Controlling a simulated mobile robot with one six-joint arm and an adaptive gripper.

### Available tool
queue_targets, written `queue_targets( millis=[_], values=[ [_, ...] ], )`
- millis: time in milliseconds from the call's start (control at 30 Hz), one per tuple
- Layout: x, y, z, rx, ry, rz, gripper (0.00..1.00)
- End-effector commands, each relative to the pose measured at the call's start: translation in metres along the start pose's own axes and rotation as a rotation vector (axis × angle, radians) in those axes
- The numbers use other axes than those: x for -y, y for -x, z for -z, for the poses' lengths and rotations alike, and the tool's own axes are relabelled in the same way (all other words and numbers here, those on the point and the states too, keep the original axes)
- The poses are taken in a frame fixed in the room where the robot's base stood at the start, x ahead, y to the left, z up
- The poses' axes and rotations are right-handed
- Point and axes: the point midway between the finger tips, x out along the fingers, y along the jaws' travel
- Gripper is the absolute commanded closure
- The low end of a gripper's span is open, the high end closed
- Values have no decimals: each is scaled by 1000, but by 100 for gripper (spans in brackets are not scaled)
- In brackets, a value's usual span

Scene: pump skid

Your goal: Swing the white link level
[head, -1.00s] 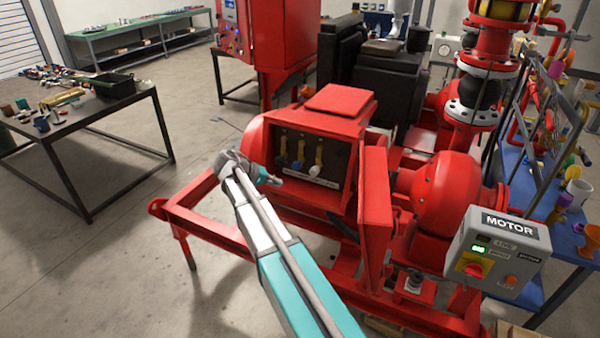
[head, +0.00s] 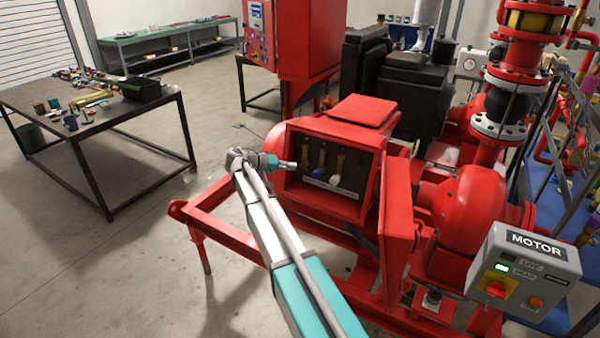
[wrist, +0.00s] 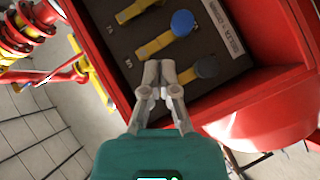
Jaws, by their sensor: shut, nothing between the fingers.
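The red box (head: 375,112) has an open front with a dark panel holding three yellow links side by side. The white link, with its white knob (head: 335,180), is the right one and hangs down. The blue-knobbed link (head: 317,172) hangs in the middle. In the wrist view the blue knob (wrist: 183,23) and a dark grey knob (wrist: 206,66) show; the top link (wrist: 135,10) runs out of the picture, its knob unseen. My gripper (head: 293,165) is at the panel's left side, shut and empty. Its tips (wrist: 158,68) appear near the grey-knobbed link; contact cannot be told.
The box's red door (head: 395,205) stands open on the right. A grey MOTOR switch box (head: 525,265) is at the front right. Red skid rails (head: 215,240) run below my arm. A cluttered table (head: 60,105) stands at left, with clear floor between.

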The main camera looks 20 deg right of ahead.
Motion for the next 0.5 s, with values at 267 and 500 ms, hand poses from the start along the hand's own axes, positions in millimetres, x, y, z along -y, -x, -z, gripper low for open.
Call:
queue_targets(
  millis=[267, 500],
  values=[
    [2, -28, -1, 3, 0, -1, 100],
    [2, -64, -1, 2, 0, 0, 100]
  ],
)
